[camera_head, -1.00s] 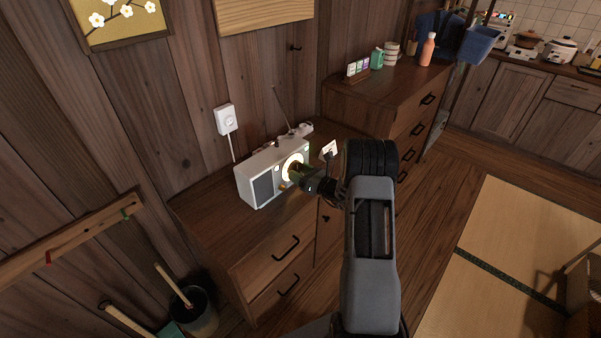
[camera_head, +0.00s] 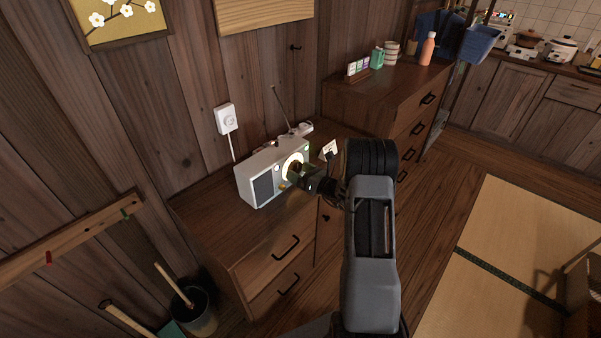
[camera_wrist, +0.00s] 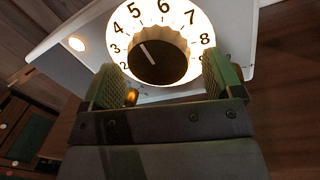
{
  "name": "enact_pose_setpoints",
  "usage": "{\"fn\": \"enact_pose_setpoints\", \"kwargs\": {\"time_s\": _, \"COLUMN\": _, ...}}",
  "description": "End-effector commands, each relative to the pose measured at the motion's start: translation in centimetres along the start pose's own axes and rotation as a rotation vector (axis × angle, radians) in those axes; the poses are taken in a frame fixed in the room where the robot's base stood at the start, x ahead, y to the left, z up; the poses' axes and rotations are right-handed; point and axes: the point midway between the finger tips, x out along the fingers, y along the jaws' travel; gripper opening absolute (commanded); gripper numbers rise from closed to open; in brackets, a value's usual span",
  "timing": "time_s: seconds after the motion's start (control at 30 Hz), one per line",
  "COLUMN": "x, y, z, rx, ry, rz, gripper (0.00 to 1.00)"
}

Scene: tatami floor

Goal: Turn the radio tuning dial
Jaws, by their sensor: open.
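The white radio (camera_head: 264,180) stands on the low wooden cabinet, its dark speaker grille at the left and a lit round dial face at the right. In the wrist view the tuning dial (camera_wrist: 157,62) is a dark ridged knob on the glowing numbered face (camera_wrist: 195,36). A light mark on the knob points up and left, between 3 and 5. My gripper (camera_wrist: 168,82) is open, its green pads on either side of the knob's lower part. It also shows in front of the radio in the head view (camera_head: 299,178). Contact between pads and knob cannot be told.
The radio's antenna (camera_head: 281,108) rises behind it. A small card (camera_head: 328,150) stands on the cabinet top (camera_head: 216,203) to the right. A brass knob (camera_wrist: 131,97) sits low on the radio, close to the left pad. A white wall socket (camera_head: 228,119) is behind.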

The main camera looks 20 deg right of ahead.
Motion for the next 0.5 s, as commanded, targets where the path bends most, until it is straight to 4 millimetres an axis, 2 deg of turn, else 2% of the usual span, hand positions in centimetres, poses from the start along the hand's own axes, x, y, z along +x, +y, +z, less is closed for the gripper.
{"fn": "enact_pose_setpoints", "kwargs": {"time_s": 0.27, "x": -0.3, "y": 0.0, "z": 0.0, "rx": 0.0, "ry": 0.001, "rz": 0.0, "gripper": 0.85}}
{"fn": "enact_pose_setpoints", "kwargs": {"time_s": 0.37, "x": -1.4, "y": -0.1, "z": 0.0, "rx": 0.001, "ry": 0.0, "rz": -0.002, "gripper": 0.85}}
{"fn": "enact_pose_setpoints", "kwargs": {"time_s": 0.5, "x": -3.9, "y": -0.1, "z": 0.0, "rx": 0.0, "ry": -0.001, "rz": -0.004, "gripper": 0.85}}
